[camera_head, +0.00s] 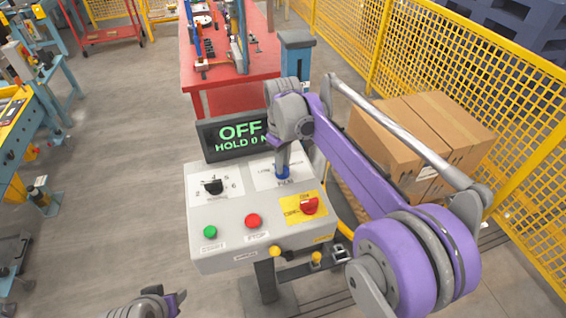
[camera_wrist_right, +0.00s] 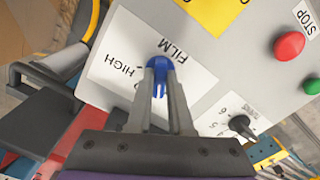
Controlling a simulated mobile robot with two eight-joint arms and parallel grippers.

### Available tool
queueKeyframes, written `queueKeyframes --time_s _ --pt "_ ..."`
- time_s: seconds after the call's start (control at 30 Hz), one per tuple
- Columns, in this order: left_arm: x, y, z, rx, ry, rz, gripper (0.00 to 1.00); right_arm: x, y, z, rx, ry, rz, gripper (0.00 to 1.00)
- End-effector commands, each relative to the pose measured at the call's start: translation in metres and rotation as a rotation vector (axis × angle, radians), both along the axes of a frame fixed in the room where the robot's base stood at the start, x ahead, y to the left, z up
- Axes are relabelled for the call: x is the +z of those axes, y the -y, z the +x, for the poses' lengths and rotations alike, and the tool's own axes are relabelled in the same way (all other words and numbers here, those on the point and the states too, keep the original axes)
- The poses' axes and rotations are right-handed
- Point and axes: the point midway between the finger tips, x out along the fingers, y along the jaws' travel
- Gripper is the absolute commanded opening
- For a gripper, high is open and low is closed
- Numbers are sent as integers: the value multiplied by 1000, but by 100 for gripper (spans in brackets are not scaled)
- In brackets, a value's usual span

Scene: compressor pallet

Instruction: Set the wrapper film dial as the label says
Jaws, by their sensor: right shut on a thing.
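The blue film dial (camera_head: 283,172) sits on a white label at the upper right of the grey control panel (camera_head: 225,258). My right gripper (camera_head: 283,160) points down onto it. In the right wrist view its fingers (camera_wrist_right: 160,85) are shut on the blue dial (camera_wrist_right: 159,68). That view shows FILM and HIGH on the label; the fingers hide part of the scale. The display (camera_head: 236,136) behind the panel reads OFF and HOLD 0 N, its right end hidden by my arm. My left gripper (camera_head: 150,303) shows only partly at the bottom edge; its jaws are unclear.
The panel also bears a black numbered dial (camera_head: 213,187), a green button (camera_head: 210,232), a red STOP button (camera_head: 253,220) and a red switch (camera_head: 309,205) on yellow. Cartons (camera_head: 440,130) and a yellow mesh fence (camera_head: 470,70) stand right. Open floor lies left.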

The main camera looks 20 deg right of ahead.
Motion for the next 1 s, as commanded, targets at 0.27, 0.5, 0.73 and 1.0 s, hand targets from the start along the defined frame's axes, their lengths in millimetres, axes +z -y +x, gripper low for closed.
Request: queueKeyframes --time_s 0.27,0.5,0.73,1.0 --pt "1 0 0 0 1 0 50 0 0 0 -262 0 0 0" --pt "2 0 1 0 1 0 50 0 -1 0 -491 0 0 0" --pt "2 0 1 0 2 0 50 0 -1 0 -709 0 0 0" --pt "3 0 1 0 2 0 50 0 -2 0 -966 0 0 0"
